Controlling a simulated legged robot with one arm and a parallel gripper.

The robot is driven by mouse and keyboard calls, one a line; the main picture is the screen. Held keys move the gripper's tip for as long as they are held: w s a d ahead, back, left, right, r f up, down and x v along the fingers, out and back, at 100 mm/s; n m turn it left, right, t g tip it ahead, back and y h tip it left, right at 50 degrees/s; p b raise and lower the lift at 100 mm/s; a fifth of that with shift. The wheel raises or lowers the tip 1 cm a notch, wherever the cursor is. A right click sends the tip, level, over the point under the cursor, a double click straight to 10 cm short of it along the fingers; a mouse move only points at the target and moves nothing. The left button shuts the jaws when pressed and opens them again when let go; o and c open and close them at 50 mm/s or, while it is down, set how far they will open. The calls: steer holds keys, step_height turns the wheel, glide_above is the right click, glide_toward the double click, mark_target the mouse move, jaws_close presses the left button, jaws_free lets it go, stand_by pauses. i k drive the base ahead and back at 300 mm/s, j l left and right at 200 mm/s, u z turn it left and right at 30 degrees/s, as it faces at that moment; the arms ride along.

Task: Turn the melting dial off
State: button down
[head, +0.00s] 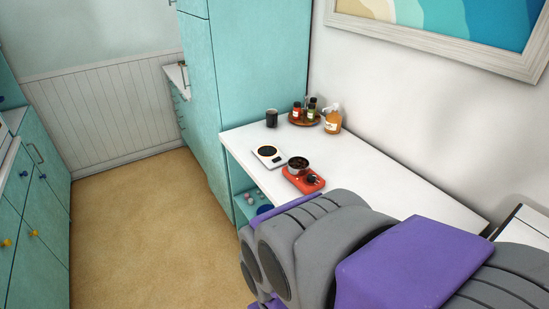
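A small red melting unit (293,181) sits on the white counter, near its front edge. Its dark dial (313,179) is on the right part of the unit, on top. The dial is too small in the picture to tell its setting. A dark pot (298,168) with something in it stands on the left part of the unit. My grey and purple arm fills the lower right, in front of the counter's near part. My gripper does not show in this view.
A white scale (268,152) lies left of the red unit. Behind are a dark mug (271,118), a round tray (296,122) of bottles and an amber bottle (333,122). The white counter (400,185) is bare to the right. Tan floor (150,220) is open to the left.

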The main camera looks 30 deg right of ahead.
mark_target(311, 177)
steer(key=i+j, duration=0.1)
steer(key=i, duration=0.25)
steer(key=i+j+z, duration=0.1)
steer(key=i+z, duration=0.15)
steer(key=z, duration=0.2)
steer(key=i+j+z, duration=0.25)
steer(key=z, duration=1.6)
